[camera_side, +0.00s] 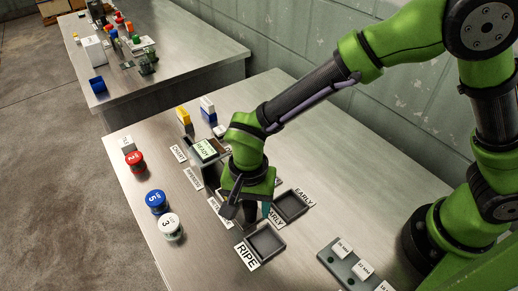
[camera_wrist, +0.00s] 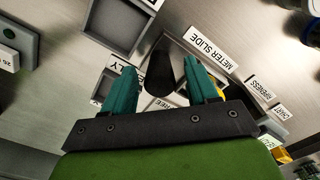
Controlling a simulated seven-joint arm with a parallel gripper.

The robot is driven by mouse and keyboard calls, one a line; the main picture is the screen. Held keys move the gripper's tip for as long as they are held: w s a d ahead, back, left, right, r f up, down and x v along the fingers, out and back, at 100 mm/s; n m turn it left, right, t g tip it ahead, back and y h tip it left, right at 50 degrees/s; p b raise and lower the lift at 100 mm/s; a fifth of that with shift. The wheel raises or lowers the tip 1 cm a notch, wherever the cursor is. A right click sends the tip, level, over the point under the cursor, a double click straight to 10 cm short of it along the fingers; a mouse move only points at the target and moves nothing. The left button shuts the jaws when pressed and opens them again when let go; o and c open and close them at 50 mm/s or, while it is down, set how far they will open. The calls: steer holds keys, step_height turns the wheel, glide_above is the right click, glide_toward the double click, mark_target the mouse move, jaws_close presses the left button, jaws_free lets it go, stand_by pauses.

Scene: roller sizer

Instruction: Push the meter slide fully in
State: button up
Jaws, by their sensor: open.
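The METER SLIDE label (camera_wrist: 211,53) lies on the steel table in the wrist view. A dark rounded part (camera_wrist: 160,68) shows beside it, between my fingers in the picture; I cannot tell whether it is the slide's handle or how far in the slide sits. My gripper (camera_wrist: 160,75) has two teal fingers standing wide apart, with no visible grip on anything. In the side view my gripper (camera_side: 254,209) points down low over the table, beside the trays. It hides most of the slide area there.
A unit with a READY screen (camera_side: 206,149) stands behind my gripper. The RIPE tray (camera_side: 266,242) and EARLY tray (camera_side: 291,204) are close in front. A red jar (camera_side: 135,162), blue jar (camera_side: 157,201) and white jar (camera_side: 171,227) stand along the left edge.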

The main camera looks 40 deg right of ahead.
steer(key=shift+c, duration=0.3)
jaws_close()
steer(key=w, duration=1)
steer(key=shift+w, duration=0.35)
steer(key=shift+o, duration=0.3)
jaws_free()
step_height(320, 180, up, 17)
steer(key=shift+s, duration=0.15)
